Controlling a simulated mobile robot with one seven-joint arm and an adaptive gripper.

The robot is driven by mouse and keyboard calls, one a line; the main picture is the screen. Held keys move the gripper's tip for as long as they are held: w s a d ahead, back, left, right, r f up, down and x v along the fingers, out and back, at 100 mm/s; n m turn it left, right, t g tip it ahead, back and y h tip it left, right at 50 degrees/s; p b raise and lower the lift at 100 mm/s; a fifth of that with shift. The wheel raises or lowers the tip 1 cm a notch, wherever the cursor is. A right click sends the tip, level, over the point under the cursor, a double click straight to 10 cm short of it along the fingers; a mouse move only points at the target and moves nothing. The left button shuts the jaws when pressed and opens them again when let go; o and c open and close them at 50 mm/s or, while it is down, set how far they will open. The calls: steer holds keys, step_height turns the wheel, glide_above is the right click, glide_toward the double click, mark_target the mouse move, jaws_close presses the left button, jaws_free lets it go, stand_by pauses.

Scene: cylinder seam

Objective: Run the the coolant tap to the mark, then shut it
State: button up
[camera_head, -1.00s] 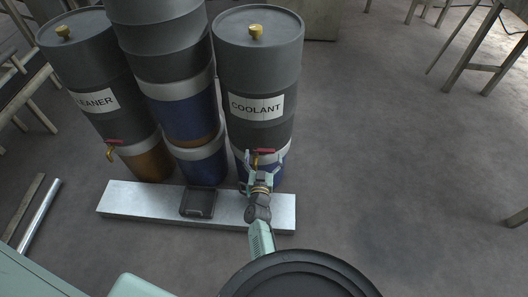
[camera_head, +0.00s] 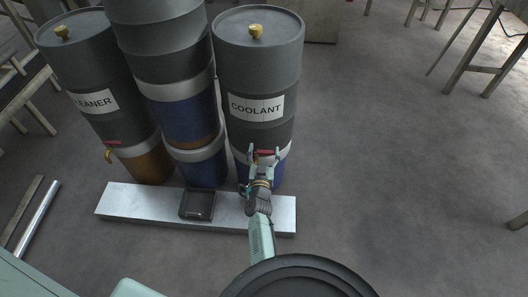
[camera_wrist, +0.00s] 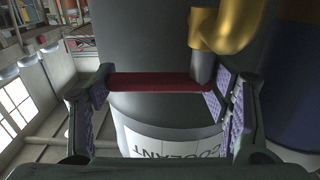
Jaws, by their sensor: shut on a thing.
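The coolant drum (camera_head: 257,50) is dark grey with a white COOLANT label (camera_head: 256,107). Its tap has a red bar handle (camera_wrist: 160,83) and a brass spout (camera_wrist: 228,25), both clear in the wrist view. My gripper (camera_head: 263,154) is at this tap, its fingers at the two ends of the red handle. In the wrist view my gripper (camera_wrist: 160,105) is shut on the handle lengthwise. The handle lies straight across between the pads. I see no liquid flowing. A black tray (camera_head: 184,214) sits on the silver plank, left of my gripper; no mark is readable.
The cleaner drum (camera_head: 78,60) stands at the left with its own red-handled tap (camera_head: 108,155). More stacked drums (camera_head: 160,45) stand between them. The silver plank (camera_head: 130,200) lies in front of the drums. Open floor (camera_head: 390,150) lies to the right.

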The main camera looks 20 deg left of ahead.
steer(key=c, duration=1)
steer(key=h+p, duration=0.1)
steer(key=p, duration=0.2)
steer(key=shift+r+m, duration=0.3)
steer(key=shift+r, duration=0.05)
steer(key=shift+s+f+m+h+p, duration=0.2)
steer(key=shift+f+m+h+p, duration=0.15)
steer(key=shift+p, duration=0.4)
steer(key=o, duration=1.7)
steer(key=s, duration=0.4)
steer(key=s+d, duration=0.1)
steer(key=s, duration=0.3)
steer(key=s+d, duration=0.1)
steer(key=s, duration=0.3)
steer(key=shift+d, duration=0.1)
